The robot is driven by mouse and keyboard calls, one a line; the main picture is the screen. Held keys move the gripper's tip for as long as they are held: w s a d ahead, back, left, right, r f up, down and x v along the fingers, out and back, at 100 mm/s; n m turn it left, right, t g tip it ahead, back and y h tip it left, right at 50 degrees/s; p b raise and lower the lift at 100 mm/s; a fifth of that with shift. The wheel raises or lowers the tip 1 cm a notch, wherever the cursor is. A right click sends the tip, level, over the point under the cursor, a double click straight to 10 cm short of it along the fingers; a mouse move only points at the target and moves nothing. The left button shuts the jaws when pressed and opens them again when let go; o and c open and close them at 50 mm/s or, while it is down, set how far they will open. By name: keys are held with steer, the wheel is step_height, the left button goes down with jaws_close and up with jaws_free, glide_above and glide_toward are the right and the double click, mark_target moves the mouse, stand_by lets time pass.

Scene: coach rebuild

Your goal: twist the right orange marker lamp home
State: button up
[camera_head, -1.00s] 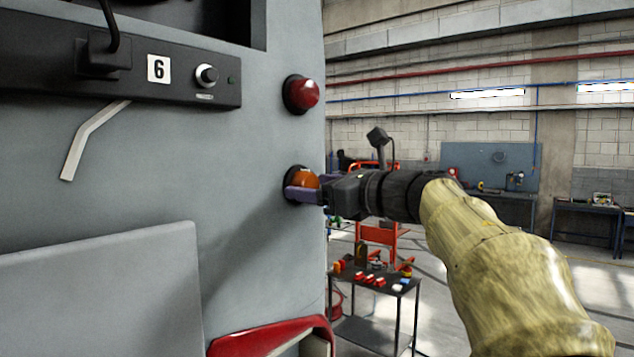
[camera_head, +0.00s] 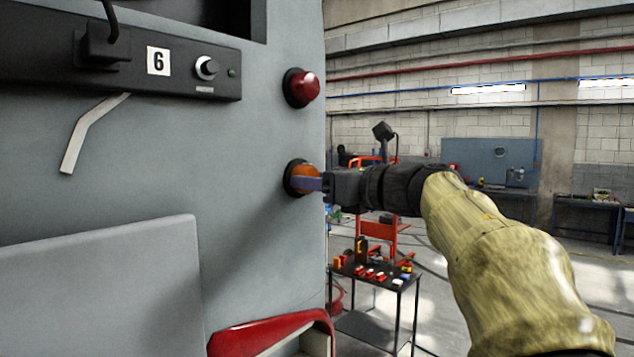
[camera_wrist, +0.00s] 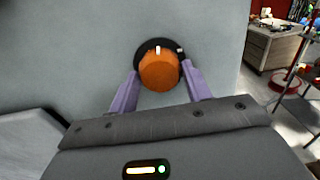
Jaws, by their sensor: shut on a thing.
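The right orange marker lamp (camera_head: 304,171) sits in a dark round socket (camera_wrist: 142,50) on the grey coach panel, below a red lamp. My gripper (camera_head: 308,183) reaches it from the right, its purple fingers shut on the lamp. In the wrist view the orange lamp (camera_wrist: 160,72) lies between the two fingers, one on each side. A white mark (camera_wrist: 158,49) shows at the lamp's upper edge. A second pale mark (camera_wrist: 180,50) is on the socket rim to its right, and the two are apart. The head view hides part of the lamp behind the fingers.
The red lamp (camera_head: 302,88) stands out from the panel just above. A black strip with a number 6 (camera_head: 158,61) and a knob is at upper left. A cart with small parts (camera_head: 372,275) stands behind my arm at right. A red curved part (camera_head: 268,334) is below.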

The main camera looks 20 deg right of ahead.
steer(key=m+p, duration=0.1)
steer(key=m, duration=0.9)
steer(key=shift+p, duration=0.3)
steer(key=o, duration=1)
steer(key=shift+c, duration=0.2)
steer(key=b+v, duration=0.6)
steer(key=v, duration=1.1)
steer(key=shift+s+d+b, duration=0.15)
steer(key=shift+s+b, duration=0.05)
steer(key=shift+b, duration=0.2)
steer(key=shift+w, duration=0.1)
